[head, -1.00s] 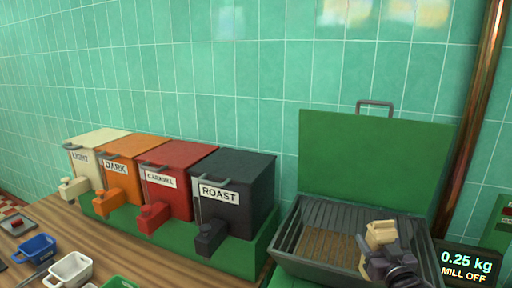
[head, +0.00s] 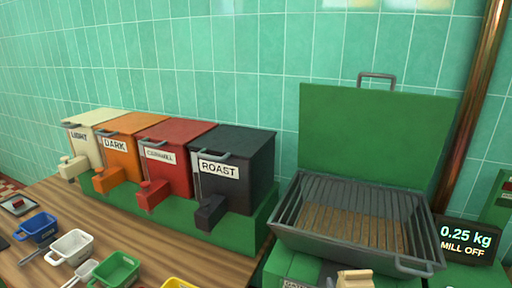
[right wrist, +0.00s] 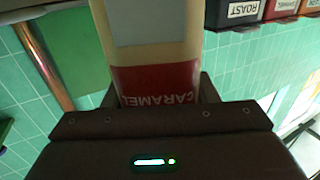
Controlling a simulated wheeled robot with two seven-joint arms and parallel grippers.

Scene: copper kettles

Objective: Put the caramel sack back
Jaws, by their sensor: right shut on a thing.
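The caramel sack (right wrist: 155,82), cream with a red CARAMEL label, is between the fingers of my right gripper (right wrist: 158,95) in the right wrist view. The gripper is shut on it, and the label reads upside down there. In the head view only the top of a tan sack (head: 354,279) shows at the bottom edge, in front of the grated hopper; the gripper itself is out of that view. My left gripper is not in view.
The open hopper (head: 287,232) has a raised green lid (head: 372,135). Light, dark, red caramel (head: 180,150) and roast (head: 240,165) bins stand to its left. Small blue (head: 38,228), white (head: 72,247) and green (head: 117,270) tubs are on the wooden counter. A display (head: 466,241) reads 0.25 kg, MILL OFF.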

